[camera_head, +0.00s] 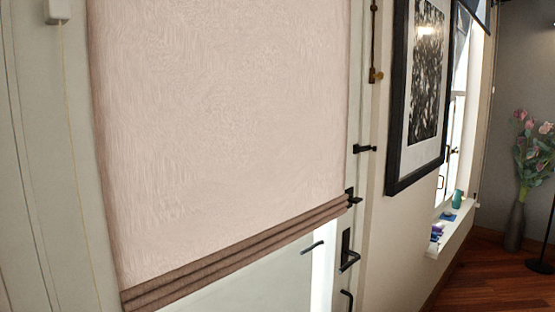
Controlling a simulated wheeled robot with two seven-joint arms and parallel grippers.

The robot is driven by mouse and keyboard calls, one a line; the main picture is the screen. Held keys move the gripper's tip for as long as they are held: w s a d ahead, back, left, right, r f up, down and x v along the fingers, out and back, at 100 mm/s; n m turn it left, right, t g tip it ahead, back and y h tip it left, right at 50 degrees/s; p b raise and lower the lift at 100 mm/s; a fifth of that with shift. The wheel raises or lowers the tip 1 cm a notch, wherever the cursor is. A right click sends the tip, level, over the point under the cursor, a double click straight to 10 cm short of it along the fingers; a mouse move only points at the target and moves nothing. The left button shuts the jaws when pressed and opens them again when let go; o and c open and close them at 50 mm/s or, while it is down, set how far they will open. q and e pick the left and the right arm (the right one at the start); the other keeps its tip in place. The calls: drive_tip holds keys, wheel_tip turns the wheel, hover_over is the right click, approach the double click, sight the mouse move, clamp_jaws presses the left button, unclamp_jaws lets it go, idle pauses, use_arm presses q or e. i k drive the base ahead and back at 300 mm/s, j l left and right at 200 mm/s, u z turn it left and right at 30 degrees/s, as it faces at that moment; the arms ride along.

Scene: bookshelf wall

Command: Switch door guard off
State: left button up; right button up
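A white door with a pale pink fabric blind (225,130) fills the left and middle of the head view. Its right edge carries dark metal fittings. A small black latch-like piece (365,149) sits on the frame beside the blind. Above it is a dark vertical rod with a brass-coloured knob (376,75). Lower down are a black fitting (352,197) and a black lever handle on a plate (347,253). I cannot tell which fitting is the door guard, nor its state. Neither of my grippers is in view.
A black-framed picture (396,120) hangs on the wall right of the door. A white window sill (450,230) holds small items. A dark vase (515,225) with pink flowers stands at the far right. Bare wooden floor (490,285) shows at lower right.

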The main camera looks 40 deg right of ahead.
sight(365, 148)
drive_tip(key=l+z, duration=0.1)
drive_tip(key=l, duration=0.7)
drive_tip(key=i+l+z, duration=0.15)
drive_tip(key=l, duration=0.6)
drive_tip(key=k+j+z, duration=0.15)
drive_tip(key=z, duration=0.4)
drive_tip(key=k+j+z, duration=0.15)
drive_tip(key=j, duration=0.3)
drive_tip(key=k+j+z, duration=0.35)
drive_tip(key=k+j, duration=0.25)
drive_tip(key=j, duration=0.15)
